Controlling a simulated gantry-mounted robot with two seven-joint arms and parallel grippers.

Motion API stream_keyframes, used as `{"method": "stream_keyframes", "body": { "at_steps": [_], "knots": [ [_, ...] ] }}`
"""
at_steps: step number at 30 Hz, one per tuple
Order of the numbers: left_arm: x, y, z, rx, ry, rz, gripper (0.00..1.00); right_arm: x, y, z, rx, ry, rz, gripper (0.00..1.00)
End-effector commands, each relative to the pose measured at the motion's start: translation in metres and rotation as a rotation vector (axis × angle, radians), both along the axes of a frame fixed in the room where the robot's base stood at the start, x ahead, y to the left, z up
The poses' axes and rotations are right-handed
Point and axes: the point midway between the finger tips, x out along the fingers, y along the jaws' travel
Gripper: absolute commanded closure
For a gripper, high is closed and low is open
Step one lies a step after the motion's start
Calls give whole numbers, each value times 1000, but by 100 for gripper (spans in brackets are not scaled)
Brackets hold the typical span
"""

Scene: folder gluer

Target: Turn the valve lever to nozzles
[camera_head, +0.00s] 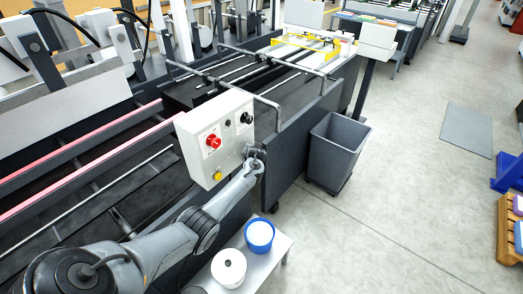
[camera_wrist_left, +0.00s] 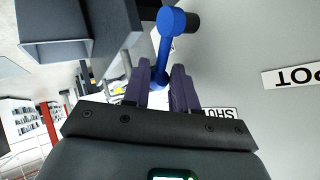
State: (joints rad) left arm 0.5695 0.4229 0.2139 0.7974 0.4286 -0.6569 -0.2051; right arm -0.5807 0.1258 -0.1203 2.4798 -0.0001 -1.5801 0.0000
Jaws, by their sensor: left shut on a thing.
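The blue valve lever (camera_wrist_left: 165,45) shows in the left wrist view, with a rounded blue end near a dark round part. My left gripper (camera_wrist_left: 161,74) has its two dark fingers on either side of the lever's arm and is shut on it. Partly visible labels, "POT" (camera_wrist_left: 293,75) and "SHU" (camera_wrist_left: 221,113), sit on the grey surface around the lever. In the head view my left gripper (camera_head: 256,151) is at the right side of the white control box, and the lever is hidden there. My right gripper is not in view.
The control box (camera_head: 207,122) carries a red knob (camera_head: 213,142), a black knob (camera_head: 246,118) and a yellow button (camera_head: 217,176). A grey bin (camera_head: 335,143) stands to the right. Two tubs (camera_head: 229,266) (camera_head: 260,235) stand on a small table below. The floor at right is mostly clear.

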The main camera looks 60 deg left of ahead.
Motion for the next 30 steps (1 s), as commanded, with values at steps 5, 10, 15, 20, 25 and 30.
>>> {"method": "stream_keyframes", "body": {
  "at_steps": [5, 10, 15, 20, 25, 30],
  "knots": [
    [-1, 1, -1, -3, 4, 1, 100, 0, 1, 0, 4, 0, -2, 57],
    [-1, 0, -1, -3, 4, 1, 100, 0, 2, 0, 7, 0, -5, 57],
    [-1, 0, -1, -2, 3, 1, 62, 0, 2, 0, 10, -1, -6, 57],
    [-1, 0, -1, -1, 3, 1, 62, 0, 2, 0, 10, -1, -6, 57],
    [-2, -2, 2, 0, 3, 0, 62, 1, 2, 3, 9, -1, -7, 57],
    [-8, -12, 11, 1, 4, 0, 62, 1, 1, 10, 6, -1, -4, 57]
  ]
}}
